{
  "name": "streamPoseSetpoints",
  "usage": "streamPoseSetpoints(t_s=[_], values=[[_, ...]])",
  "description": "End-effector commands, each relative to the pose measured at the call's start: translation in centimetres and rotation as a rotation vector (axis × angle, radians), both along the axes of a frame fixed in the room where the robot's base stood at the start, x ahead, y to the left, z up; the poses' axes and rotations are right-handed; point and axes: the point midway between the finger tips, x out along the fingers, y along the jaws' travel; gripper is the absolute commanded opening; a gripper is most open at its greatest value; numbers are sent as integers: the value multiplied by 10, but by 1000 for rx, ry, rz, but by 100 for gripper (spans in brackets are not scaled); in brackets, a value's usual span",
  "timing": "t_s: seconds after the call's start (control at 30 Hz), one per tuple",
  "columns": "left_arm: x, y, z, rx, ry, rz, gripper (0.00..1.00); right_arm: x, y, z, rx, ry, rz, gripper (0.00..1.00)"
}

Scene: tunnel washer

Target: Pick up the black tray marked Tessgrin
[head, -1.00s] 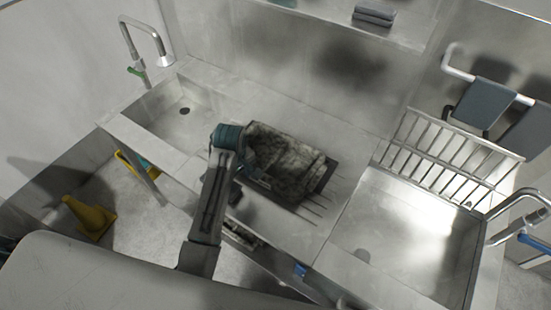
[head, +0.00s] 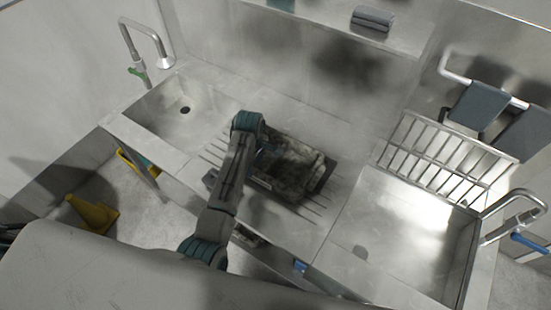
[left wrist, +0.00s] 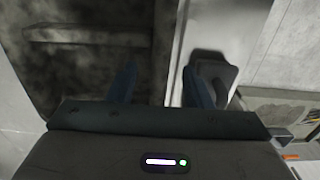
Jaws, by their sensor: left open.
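The black tray (head: 327,178) lies on the steel drainboard between the two sinks in the head view. Its inside looks dark and mottled, and I can read no lettering. My left arm crosses in front of its left side and hides part of it. In the left wrist view, the tray (left wrist: 85,65) fills the upper left. My left gripper (left wrist: 160,84) is open, one finger over the tray's side and the other over the steel strip beside it. I cannot tell whether they touch. My right gripper is not in view.
A sink basin (head: 180,110) is at the left and another (head: 400,235) at the right, with a wire rack (head: 440,150) behind it. Folded grey cloths (head: 372,18) lie on the shelf above.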

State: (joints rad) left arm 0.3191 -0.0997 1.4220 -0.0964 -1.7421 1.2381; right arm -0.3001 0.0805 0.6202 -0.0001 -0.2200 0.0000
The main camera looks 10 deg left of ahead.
Motion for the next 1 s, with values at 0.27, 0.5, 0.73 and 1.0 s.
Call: streamPoseSetpoints(t_s=[0.27,0.5,0.73,1.0], values=[[0,1,-29,0,1,-1,45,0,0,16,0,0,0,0],[0,1,-31,0,-1,-1,45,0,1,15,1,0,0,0],[0,0,-31,0,-1,-1,2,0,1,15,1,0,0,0],[1,0,-30,-1,-2,-1,0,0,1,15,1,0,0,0]])
